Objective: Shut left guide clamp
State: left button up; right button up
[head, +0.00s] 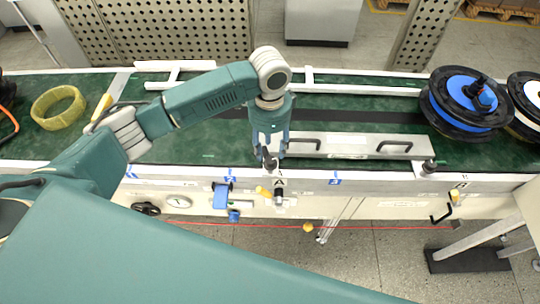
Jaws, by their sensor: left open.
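My left gripper (271,152) points down at the near edge of the green conveyor, its fingers open. Just below the fingertips is the left guide clamp (270,164), a small dark knob on the near rail, partly hidden by the gripper. I cannot tell whether the fingers touch it. The silver guide plate (350,146) with two black handles lies to the right of the gripper. A similar right clamp (429,167) stands at the plate's right end. My right gripper is out of view.
A yellow ring (58,107) lies on the left of the belt. Near rail (380,183) carries an A label and yellow-handled parts below. White bars edge the belt's far side.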

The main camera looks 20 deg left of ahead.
aim_at(270, 159)
pick_arm(q)
notch_tip(270, 159, down, 6)
jog(key=shift+f+p, duration=0.1)
jog(key=shift+p, duration=0.3)
grip_shut()
jog(key=shift+w, duration=0.15)
